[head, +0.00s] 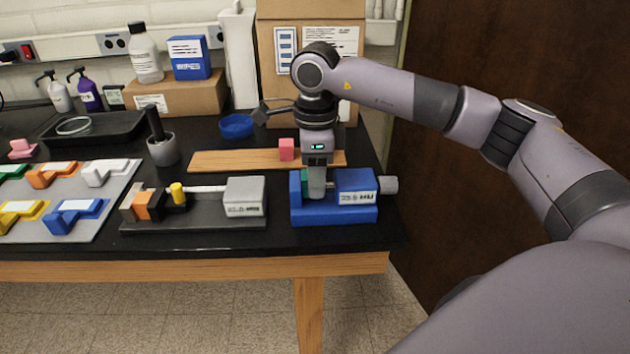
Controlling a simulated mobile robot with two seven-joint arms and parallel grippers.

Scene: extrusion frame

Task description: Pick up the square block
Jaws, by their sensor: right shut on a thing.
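My right gripper (316,188) points straight down over the blue vise (335,214) at the right end of the table. It is shut on a small green block (304,180), which shows only as a sliver at the fingers' left side, between the vise jaws. The fingers hide most of this block, so I cannot tell its full shape or whether it touches the jaws. A pink cube (286,149) sits on the wooden board just behind and left of the gripper. My left gripper is not in view.
Left of the vise is a dark fixture with a grey block (245,196). Farther left, a grey tray (110,215) holds several coloured pieces. A blue bowl (236,126) and cardboard boxes (310,60) stand behind. The table's front edge (190,268) is close.

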